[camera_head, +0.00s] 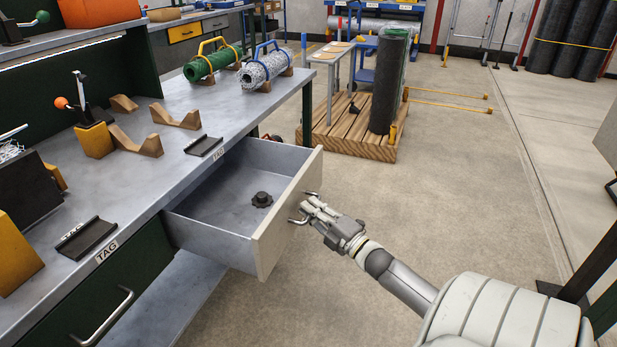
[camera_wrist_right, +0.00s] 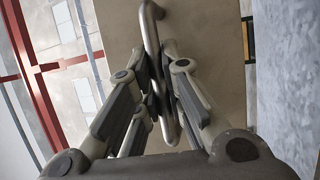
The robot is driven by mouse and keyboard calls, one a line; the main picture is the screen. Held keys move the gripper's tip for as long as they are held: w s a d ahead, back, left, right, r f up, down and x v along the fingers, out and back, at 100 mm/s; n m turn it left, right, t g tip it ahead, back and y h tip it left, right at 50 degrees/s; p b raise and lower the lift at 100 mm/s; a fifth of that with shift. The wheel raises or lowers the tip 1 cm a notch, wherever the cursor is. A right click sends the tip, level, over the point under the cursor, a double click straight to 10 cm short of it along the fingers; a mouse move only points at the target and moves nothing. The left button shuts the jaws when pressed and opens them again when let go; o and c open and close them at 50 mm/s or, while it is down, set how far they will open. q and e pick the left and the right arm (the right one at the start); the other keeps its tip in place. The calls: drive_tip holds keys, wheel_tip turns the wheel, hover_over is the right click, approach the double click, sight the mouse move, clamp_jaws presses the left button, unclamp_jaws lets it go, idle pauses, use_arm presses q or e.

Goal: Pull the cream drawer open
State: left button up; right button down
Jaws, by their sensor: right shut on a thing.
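The cream drawer (camera_head: 286,216) stands pulled out from under the grey workbench, and its inside is open to view. A dark knob-shaped part (camera_head: 262,199) lies on the drawer floor. My right gripper (camera_head: 309,211) is at the drawer's front face, shut on its metal bar handle. In the right wrist view the handle (camera_wrist_right: 151,22) runs between the fingers (camera_wrist_right: 160,95), with the cream front (camera_wrist_right: 215,40) behind it. My left gripper is not in view.
The workbench top (camera_head: 180,185) carries wooden cradles, a green roll (camera_head: 212,63) and a silver mesh roll (camera_head: 265,69). A wooden pallet (camera_head: 350,135) with a dark roll stands beyond the drawer. The floor right of the drawer is clear.

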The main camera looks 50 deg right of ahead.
drive_tip(key=shift+f, duration=0.1)
drive_tip(key=c, duration=1.8)
unclamp_jaws()
drive_tip(key=s, duration=0.4)
drive_tip(key=s+f, duration=0.1)
drive_tip(key=s, duration=0.3)
drive_tip(key=s+f, duration=0.1)
drive_tip(key=s, duration=0.3)
drive_tip(key=shift+w, duration=0.1)
